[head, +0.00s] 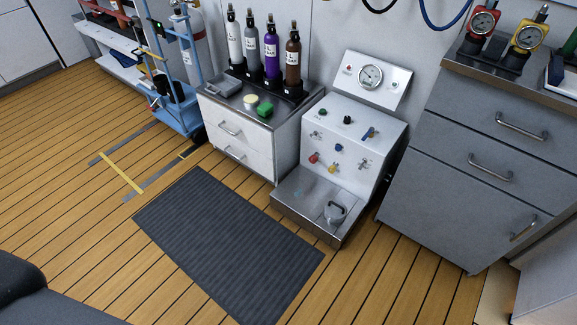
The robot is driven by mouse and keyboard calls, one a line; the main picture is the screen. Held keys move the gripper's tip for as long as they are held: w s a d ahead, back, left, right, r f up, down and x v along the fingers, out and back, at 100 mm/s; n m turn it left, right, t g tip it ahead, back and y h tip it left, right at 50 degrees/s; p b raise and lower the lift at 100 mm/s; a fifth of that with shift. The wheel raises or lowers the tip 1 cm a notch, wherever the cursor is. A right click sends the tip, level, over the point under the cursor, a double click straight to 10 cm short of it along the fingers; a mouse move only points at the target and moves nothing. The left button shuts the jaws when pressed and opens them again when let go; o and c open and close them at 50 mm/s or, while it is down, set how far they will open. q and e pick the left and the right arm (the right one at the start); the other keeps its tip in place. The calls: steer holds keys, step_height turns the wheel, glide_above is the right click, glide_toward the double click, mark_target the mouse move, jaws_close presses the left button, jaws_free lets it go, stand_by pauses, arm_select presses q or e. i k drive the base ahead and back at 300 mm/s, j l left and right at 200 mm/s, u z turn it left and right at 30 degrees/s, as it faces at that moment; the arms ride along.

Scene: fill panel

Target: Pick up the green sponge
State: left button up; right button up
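A green block that looks like the green sponge (265,110) lies on the dark top of a low white drawer cabinet (239,137), near its front edge. A small cream-topped item (250,100) sits just left of it. Both are too small to make out in detail. Neither of my grippers is in view.
Several bottles stand in holders behind the sponge, including a purple bottle (271,50). A grey tray (223,84) lies to the left. A fill panel (355,125) stands right of the cabinet. A dark mat (229,245) lies on the open wooden floor in front.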

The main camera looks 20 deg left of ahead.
mark_target(266, 108)
steer(key=i+j+z, duration=0.1)
steer(key=i+j, duration=1)
steer(key=j, duration=0.1)
